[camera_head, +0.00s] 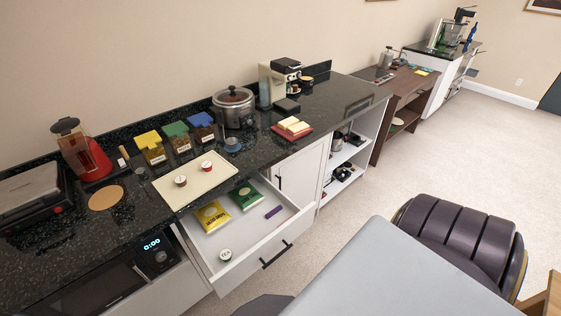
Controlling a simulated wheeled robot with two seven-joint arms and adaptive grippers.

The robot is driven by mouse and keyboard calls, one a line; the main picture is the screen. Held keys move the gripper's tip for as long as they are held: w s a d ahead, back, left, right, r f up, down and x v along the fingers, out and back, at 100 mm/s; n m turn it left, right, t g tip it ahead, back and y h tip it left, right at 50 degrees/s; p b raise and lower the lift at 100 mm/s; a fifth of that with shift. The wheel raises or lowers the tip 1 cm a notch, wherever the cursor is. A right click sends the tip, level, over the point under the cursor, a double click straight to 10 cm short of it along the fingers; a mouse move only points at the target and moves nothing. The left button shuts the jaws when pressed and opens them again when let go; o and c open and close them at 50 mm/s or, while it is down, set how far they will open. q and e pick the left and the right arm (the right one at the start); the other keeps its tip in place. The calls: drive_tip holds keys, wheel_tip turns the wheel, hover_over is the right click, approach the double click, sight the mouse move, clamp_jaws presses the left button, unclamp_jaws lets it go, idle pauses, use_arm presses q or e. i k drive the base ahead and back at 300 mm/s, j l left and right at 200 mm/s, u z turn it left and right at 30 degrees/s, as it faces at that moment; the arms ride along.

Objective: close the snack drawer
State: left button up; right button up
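The snack drawer (221,268) is pulled out from the white cabinet under the dark counter. Its black bar handle (277,256) is on the front panel, which faces the lower right. Inside lie a yellow bag (211,216), a green bag (245,195), a purple bar (274,212) and a small round cup (225,255). All of them look low inside the drawer walls. Neither of my grippers is in view.
A grey flat surface (390,280) and a dark padded chair (455,235) stand in front, right of the drawer. A strip of carpet (335,220) lies between. The counter (250,150) above holds a cream tray (193,182), jars, a pot and a coffee machine.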

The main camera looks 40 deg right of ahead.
sight(254, 240)
drive_tip(key=i+z, duration=0.1)
drive_tip(key=z, duration=0.3)
drive_tip(key=i+z, duration=0.1)
drive_tip(key=z, duration=0.25)
drive_tip(key=i+z, duration=0.15)
drive_tip(key=z, duration=0.25)
drive_tip(key=i+z, duration=0.1)
drive_tip(key=z, duration=0.3)
